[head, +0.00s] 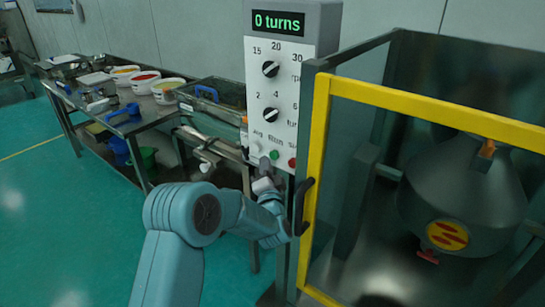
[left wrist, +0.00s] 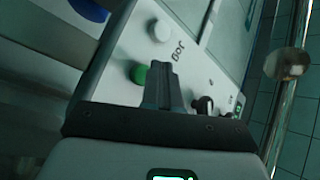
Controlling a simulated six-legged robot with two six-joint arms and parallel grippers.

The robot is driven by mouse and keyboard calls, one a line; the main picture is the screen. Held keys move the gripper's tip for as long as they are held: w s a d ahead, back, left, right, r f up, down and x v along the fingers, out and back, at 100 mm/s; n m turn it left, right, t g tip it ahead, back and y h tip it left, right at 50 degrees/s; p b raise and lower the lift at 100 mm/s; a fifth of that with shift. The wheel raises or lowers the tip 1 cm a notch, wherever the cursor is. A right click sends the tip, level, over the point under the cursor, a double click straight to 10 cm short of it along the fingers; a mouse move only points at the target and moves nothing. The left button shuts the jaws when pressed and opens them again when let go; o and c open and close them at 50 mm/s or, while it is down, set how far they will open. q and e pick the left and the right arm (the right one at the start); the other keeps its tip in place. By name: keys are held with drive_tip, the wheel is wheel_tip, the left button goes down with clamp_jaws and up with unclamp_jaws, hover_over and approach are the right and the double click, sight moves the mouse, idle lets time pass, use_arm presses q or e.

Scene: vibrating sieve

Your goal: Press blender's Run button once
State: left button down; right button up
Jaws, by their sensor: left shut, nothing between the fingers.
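The blender's control box (head: 283,130) has a display (head: 278,21) reading "0 turns", two black knobs and a row of buttons below. The green button (head: 274,155), under the label "Run", also shows in the left wrist view (left wrist: 138,74). A pale button (head: 255,148) is to its left and a red button (head: 292,162) to its right. My left gripper (head: 264,163) is shut and empty, just below the green button in the head view. In the left wrist view its fingertips (left wrist: 162,68) appear beside the green button; contact cannot be told. My right gripper is not in view.
A yellow-framed guard door (head: 318,150) with a black handle (head: 304,205) stands close right of my left wrist. Behind it is a grey drum (head: 460,190). A metal table (head: 100,110) with several tubs and tools is at the left. The green floor at the left is clear.

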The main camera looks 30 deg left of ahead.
use_arm(q)
drive_tip(key=shift+w, duration=0.15)
drive_tip(key=shift+w+b, duration=0.3)
